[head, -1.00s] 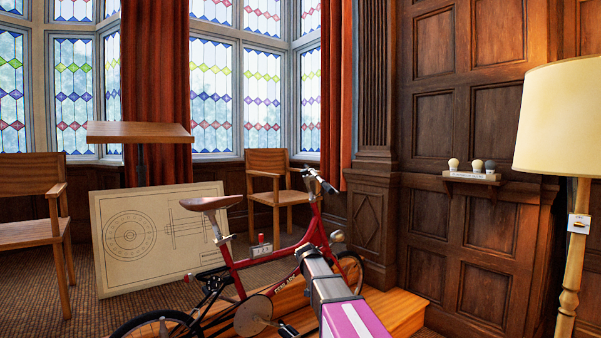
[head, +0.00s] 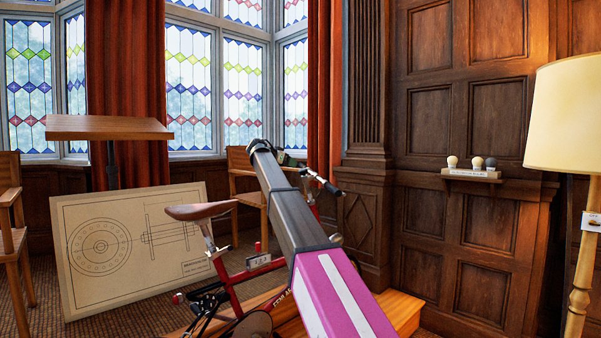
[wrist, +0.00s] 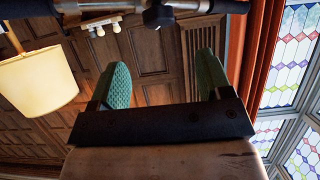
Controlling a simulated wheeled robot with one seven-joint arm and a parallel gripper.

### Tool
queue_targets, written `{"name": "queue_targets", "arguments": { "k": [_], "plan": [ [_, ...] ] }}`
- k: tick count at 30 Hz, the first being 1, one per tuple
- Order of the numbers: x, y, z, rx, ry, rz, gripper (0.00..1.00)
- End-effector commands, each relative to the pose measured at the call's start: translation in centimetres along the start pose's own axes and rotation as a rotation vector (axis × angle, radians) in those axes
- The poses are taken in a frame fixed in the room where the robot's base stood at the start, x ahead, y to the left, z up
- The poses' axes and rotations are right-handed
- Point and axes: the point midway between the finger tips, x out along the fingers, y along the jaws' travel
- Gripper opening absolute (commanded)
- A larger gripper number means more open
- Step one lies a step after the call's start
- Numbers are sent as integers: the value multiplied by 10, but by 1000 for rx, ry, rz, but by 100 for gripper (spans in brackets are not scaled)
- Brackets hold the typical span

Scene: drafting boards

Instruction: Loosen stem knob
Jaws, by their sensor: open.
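The red bicycle (head: 233,294) stands behind my arm in the head view, its frame and front end partly hidden by the arm. Its handlebar (head: 323,181) reaches out to the right of the arm's far end. My gripper (wrist: 162,66) is open in the wrist view, with two green textured fingers apart and nothing between them. The handlebar (wrist: 208,6) crosses the top of the wrist view beyond the fingertips, with a dark clamp-like part (wrist: 158,15) near its middle. I cannot clearly pick out the stem knob; the stem is hidden by my arm in the head view.
A wooden platform (head: 402,311) lies under the bicycle. A drawing board (head: 130,245) leans at the left, below a wooden desk top (head: 108,128). A chair (head: 243,190) stands behind the bicycle. A floor lamp (head: 577,118) and a small shelf of bulbs (head: 472,175) are at the right.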

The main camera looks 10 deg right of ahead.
Motion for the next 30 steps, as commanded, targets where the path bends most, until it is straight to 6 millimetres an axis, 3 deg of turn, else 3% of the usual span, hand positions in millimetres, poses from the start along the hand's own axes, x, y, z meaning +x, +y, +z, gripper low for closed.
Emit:
{"name": "queue_targets", "arguments": {
  "k": [8,21,30],
  "plan": [
    [26,0,0,-2,-1,1,72],
    [98,0,1,-3,-2,0,72],
    [107,0,1,-3,-1,-1,72]
  ]
}}
